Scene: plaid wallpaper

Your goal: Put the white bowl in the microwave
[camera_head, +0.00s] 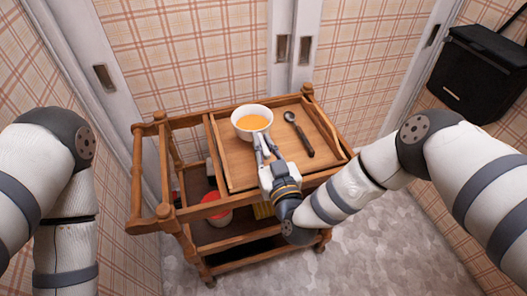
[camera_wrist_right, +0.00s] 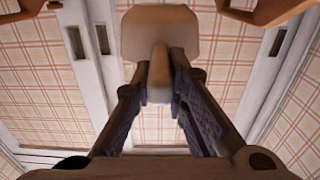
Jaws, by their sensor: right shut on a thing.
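In the right wrist view, the gripper's fingers (camera_wrist_right: 160,75) close in around a pale piece, whose outline is too plain to identify surely. My left arm enters from the left, but its gripper is out of view. No microwave can be made out in these views.
A dark spoon (camera_head: 300,135) lies on the tray to the right of the bowl. The wooden cart (camera_head: 140,172) has posts and rails around it, with a red-and-white container (camera_head: 215,209) on a lower shelf. A black box (camera_head: 482,72) is at the upper right. Grey floor (camera_head: 385,245) shows at right.

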